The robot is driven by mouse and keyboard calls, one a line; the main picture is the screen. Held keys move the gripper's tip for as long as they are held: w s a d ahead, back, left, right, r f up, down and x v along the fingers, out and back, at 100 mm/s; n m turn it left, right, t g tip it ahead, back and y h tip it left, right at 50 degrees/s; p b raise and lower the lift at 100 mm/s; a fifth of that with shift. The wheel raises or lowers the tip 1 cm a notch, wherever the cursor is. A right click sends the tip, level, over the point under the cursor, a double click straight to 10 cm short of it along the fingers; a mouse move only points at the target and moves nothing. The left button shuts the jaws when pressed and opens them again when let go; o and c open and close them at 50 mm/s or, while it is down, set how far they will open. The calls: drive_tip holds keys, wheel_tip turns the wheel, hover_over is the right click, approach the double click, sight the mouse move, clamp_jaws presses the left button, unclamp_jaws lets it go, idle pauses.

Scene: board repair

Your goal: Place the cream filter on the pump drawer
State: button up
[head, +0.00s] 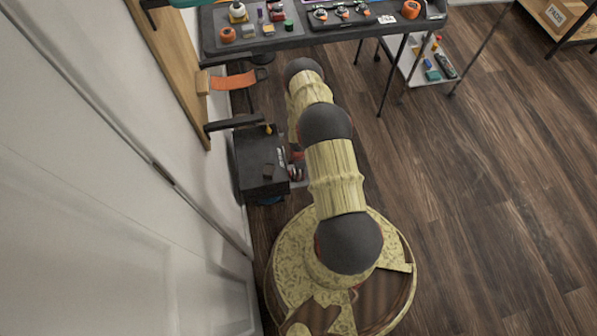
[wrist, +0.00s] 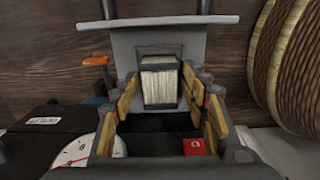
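The cream filter (wrist: 160,84) shows in the wrist view as a pleated cream block in a dark frame. It stands upright between the two yellow-padded fingers of my gripper (wrist: 161,90), and both fingertips appear to meet its sides. A light grey panel (wrist: 118,46) with two dark posts is just beyond it; I cannot tell if this belongs to the pump drawer. In the head view a dark cabinet (head: 258,158) stands beside the white wall, with small parts at its right side. My arm hides the gripper and the filter there.
In the wrist view a white dial (wrist: 75,155), a red part (wrist: 195,146) and an orange handle (wrist: 95,60) lie near the fingers. In the head view a dark workbench (head: 340,30) with tools stands at the back. The wooden floor (head: 480,190) at right is clear.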

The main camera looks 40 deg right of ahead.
drive_tip(key=shift+o, duration=0.4)
wheel_tip(320, 180, up, 12)
drive_tip(key=p, duration=0.4)
drive_tip(key=shift+r+p, duration=0.15)
drive_tip(key=shift+p, duration=0.15)
